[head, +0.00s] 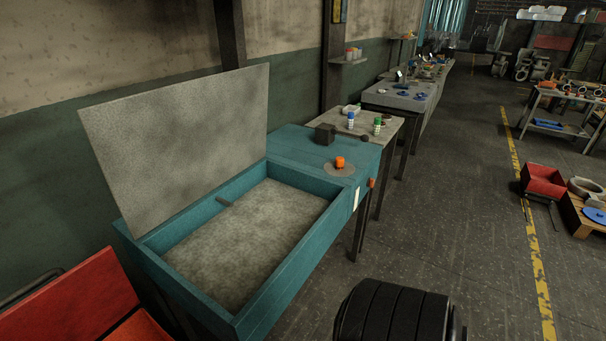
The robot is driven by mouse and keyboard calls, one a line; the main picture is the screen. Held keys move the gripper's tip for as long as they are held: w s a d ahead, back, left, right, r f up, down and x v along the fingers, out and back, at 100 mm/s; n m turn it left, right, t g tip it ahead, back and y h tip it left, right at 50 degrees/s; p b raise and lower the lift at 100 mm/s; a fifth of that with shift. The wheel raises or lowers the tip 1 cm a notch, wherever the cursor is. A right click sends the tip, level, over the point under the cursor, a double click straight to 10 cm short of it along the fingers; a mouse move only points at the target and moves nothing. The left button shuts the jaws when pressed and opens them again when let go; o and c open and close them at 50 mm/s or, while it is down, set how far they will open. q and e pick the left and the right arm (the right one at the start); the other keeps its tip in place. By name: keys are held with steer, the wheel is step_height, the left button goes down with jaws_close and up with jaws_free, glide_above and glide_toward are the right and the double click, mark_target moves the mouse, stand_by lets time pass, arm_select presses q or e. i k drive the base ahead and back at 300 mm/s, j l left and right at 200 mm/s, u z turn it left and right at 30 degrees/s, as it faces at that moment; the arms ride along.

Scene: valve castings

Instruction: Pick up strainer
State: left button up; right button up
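I cannot make out a strainer for certain in the head view. A teal bench with a sunken bin (292,273) and a raised grey lid (180,125) stands in front of me. An orange part (340,162) sits on a round brownish disc on the bench's flat end, beside a dark block (325,134). Neither of my grippers shows. A ribbed black cylinder at the bottom may be part of me.
Behind the teal bench, a grey table (367,113) holds blue-capped and green-capped bottles. More tables run along the wall. A red box (75,310) is at lower left. A red cart (543,182) and a wooden pallet (581,216) stand right. The aisle floor (450,220) is clear.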

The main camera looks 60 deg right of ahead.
mark_target(339, 160)
steer(key=z, duration=2.2)
steer(key=i+l+u, duration=0.1)
steer(key=u, duration=0.35)
steer(key=i+l+u, duration=0.15)
steer(key=u, duration=0.25)
steer(key=i+l+u, duration=0.1)
steer(key=l+u, duration=0.15)
steer(key=u, duration=0.2)
